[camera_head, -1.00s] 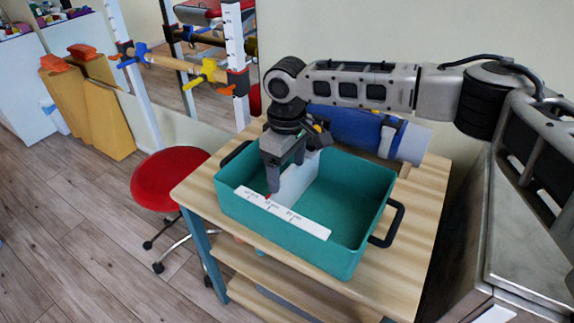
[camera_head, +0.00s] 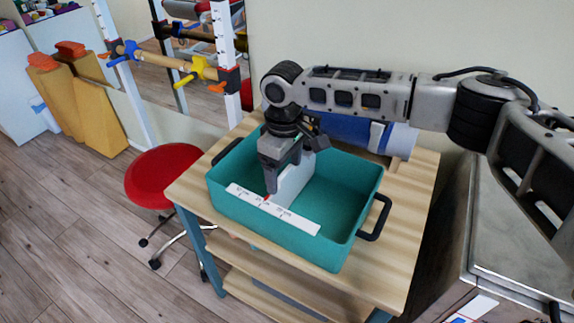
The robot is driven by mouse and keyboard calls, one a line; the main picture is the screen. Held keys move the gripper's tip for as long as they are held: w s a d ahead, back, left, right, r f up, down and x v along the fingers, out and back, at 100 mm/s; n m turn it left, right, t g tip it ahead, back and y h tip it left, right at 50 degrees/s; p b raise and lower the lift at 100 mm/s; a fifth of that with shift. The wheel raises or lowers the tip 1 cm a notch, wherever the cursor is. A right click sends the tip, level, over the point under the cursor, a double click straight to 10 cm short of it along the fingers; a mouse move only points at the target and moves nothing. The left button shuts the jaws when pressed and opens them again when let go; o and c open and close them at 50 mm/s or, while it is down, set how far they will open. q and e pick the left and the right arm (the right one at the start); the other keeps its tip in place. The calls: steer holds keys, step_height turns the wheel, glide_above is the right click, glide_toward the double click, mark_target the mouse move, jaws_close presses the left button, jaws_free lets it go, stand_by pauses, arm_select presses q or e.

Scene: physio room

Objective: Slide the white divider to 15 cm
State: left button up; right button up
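The teal bin (camera_head: 225,208) stands on a wooden table, with a white scale strip (camera_head: 308,226) along its near rim. The strip carries several marks too small to read surely. The white divider (camera_head: 293,184) stands upright across the bin, and a small red pointer (camera_head: 267,198) at its near end lies close to the strip's middle label. My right gripper (camera_head: 283,178) points down into the bin at the divider's left side, its fingers against or very close to it. Whether they grip it is unclear. My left gripper is out of view.
The wooden table (camera_head: 408,215) has bare top right of the bin. A black handle (camera_head: 376,218) sticks out on the bin's right. A blue roll (camera_head: 345,127) lies behind the bin. A red stool (camera_head: 160,175) stands left of the table.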

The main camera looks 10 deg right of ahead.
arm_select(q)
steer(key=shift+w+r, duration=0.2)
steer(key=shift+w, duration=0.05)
arm_select(e)
steer(key=shift+r, duration=0.35)
arm_select(q)
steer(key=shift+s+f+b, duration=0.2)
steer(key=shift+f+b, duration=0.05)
steer(key=shift+b, duration=0.2)
arm_select(e)
step_height(320, 180, up, 15)
